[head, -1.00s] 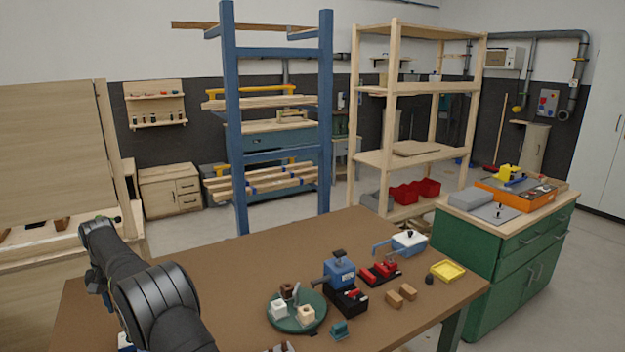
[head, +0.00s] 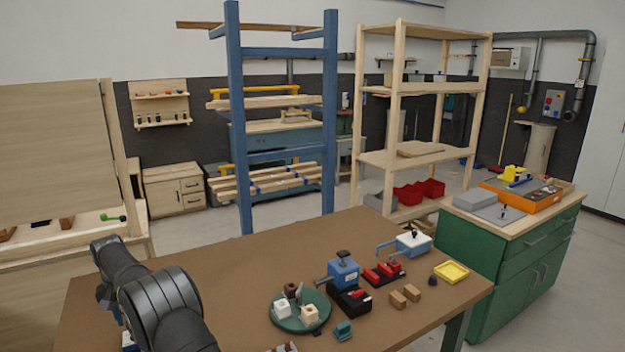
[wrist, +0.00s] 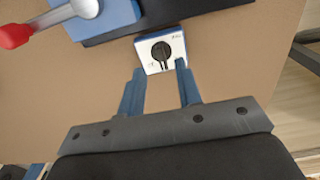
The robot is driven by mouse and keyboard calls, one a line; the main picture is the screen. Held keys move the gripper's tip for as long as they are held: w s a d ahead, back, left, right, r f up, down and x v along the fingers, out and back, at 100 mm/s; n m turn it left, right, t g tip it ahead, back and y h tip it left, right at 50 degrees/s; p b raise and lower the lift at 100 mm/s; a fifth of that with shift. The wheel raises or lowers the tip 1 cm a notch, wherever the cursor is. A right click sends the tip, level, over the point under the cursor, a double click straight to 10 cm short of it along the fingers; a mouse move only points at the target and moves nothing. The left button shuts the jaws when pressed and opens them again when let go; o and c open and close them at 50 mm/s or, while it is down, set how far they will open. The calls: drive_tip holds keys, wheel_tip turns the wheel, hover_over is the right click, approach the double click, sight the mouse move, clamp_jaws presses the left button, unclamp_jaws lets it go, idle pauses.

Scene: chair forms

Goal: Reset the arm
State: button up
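My gripper (wrist: 160,66) shows in the wrist view with its two blue fingers apart. A white panel with a black dial (wrist: 154,49) and blue edges lies just beyond the fingertips, over the tabletop; I cannot tell whether the fingers touch it. A blue device (wrist: 107,14) with a red-ended lever lies at the upper left there. In the head view my dark arm (head: 155,300) stands at the lower left, over the left part of the brown table (head: 235,262); its gripper end is out of sight.
To the arm's right are a green round tray (head: 300,328) holding small blocks, a blue machine (head: 343,272), red clamps (head: 384,272), brown blocks (head: 405,296) and a yellow tray (head: 451,272). A green cabinet (head: 500,275) stands at the right. The table's back left is clear.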

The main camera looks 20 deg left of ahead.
wheel_tip(320, 180, down, 6)
drive_tip(key=shift+r, duration=0.25)
drive_tip(key=n, duration=0.4)
drive_tip(key=shift+w+d+r+n, duration=0.1)
drive_tip(key=shift+w+n, duration=0.05)
drive_tip(key=shift+n, duration=0.15)
drive_tip(key=n, duration=0.5)
drive_tip(key=shift+w, duration=0.2)
drive_tip(key=shift+r, duration=2.1)
